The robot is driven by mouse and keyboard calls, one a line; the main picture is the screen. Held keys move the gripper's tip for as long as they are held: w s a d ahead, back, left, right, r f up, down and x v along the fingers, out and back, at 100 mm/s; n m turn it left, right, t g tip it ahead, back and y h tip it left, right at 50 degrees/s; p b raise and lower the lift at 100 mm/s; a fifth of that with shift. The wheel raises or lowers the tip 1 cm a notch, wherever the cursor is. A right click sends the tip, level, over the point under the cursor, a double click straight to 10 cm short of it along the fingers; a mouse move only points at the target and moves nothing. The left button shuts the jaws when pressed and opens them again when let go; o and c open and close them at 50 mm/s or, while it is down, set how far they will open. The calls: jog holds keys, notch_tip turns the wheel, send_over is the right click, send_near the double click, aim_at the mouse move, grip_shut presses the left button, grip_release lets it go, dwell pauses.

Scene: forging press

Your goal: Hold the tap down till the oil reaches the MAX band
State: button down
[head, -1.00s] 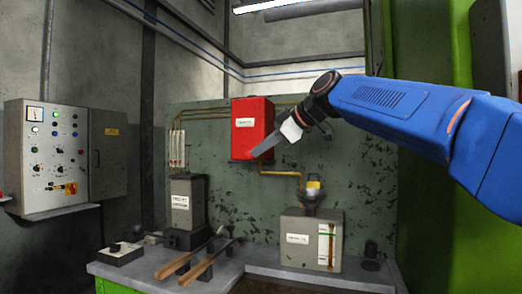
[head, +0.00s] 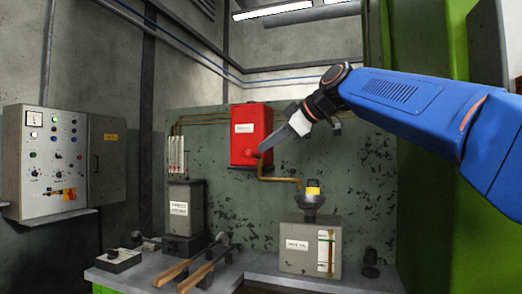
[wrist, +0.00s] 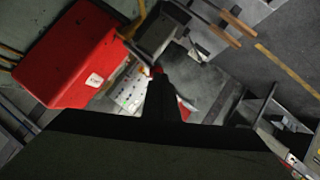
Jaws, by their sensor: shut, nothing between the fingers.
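A red oil box (head: 250,135) with a white label hangs on the green panel, and a brass pipe (head: 280,179) runs from its underside toward the right. A red knob, seemingly the tap, shows at the box's lower front beside my fingertips. Below the pipe, a grey tank (head: 308,246) has a funnel (head: 312,200) on top and a sight gauge (head: 326,251) on its front; its level is too small to read. My gripper (head: 263,149) is shut and empty, its tip at the box's lower right edge; contact cannot be told. The red box also shows in the wrist view (wrist: 72,55).
A grey bench (head: 235,272) holds wooden-handled tongs (head: 190,270), a dark grey unit (head: 187,208) and a small switch box (head: 118,260). A control cabinet (head: 45,160) is on the left wall. Space before the panel is open.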

jog(key=v, duration=1.4)
jog(key=shift+r, duration=0.1)
dwell(0.8)
